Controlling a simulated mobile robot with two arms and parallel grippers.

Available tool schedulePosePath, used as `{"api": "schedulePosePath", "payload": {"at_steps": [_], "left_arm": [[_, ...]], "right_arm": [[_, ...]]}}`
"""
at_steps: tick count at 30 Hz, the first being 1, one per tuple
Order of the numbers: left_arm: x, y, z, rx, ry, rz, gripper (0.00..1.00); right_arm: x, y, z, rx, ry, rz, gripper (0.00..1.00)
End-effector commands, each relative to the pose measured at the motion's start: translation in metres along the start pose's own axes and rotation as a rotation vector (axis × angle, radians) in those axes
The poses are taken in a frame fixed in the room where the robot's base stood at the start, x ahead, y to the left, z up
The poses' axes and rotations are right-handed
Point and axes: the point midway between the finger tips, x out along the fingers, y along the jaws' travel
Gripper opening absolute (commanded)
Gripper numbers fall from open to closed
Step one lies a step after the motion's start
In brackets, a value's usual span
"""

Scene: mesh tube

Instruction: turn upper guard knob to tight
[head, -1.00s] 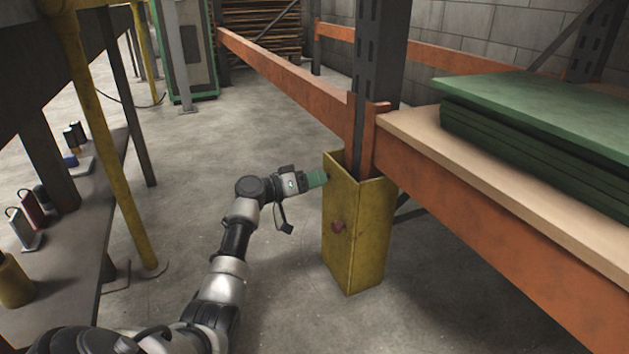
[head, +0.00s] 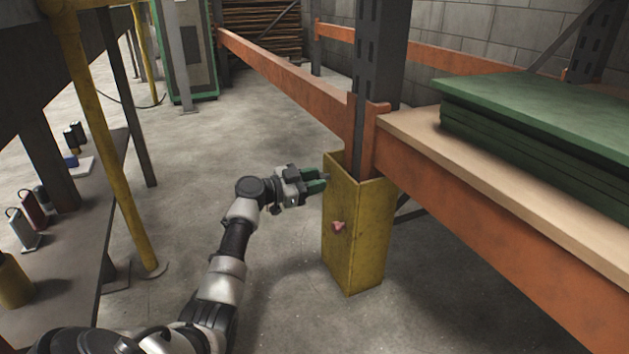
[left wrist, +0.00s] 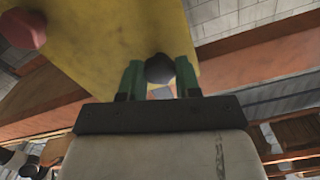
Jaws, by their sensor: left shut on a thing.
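A yellow column guard (head: 357,235) wraps the foot of the dark rack post. My left gripper (head: 322,180) is at the upper part of its left face. In the left wrist view, its two green fingers (left wrist: 158,70) are shut on a dark, faceted upper knob (left wrist: 159,67), one finger on each side. The head view mostly hides this knob behind the fingers. A red lower knob (head: 338,226) sits lower on the guard, apart from the gripper; it also shows at the top left of the left wrist view (left wrist: 24,30). My right gripper is out of view.
An orange rack beam (head: 480,225) with a wooden shelf and green boards (head: 540,115) runs to the right of the guard. A bench (head: 75,225) with small items stands at left, beside a yellow pole (head: 115,165). The floor between is clear.

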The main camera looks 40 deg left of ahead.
Motion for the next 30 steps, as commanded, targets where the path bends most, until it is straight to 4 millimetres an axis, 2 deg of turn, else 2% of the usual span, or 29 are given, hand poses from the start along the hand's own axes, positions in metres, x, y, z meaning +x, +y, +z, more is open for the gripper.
{"api": "schedulePosePath", "payload": {"at_steps": [21, 30], "left_arm": [[-0.0002, 0.0002, 0.0017, 0.67, -0.003, 0.004, 0.09], [-0.0002, -0.0001, 0.0014, 0.885, -0.002, 0.004, 0.09]], "right_arm": [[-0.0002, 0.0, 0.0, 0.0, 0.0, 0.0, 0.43], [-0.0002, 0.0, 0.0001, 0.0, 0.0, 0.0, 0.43]]}}
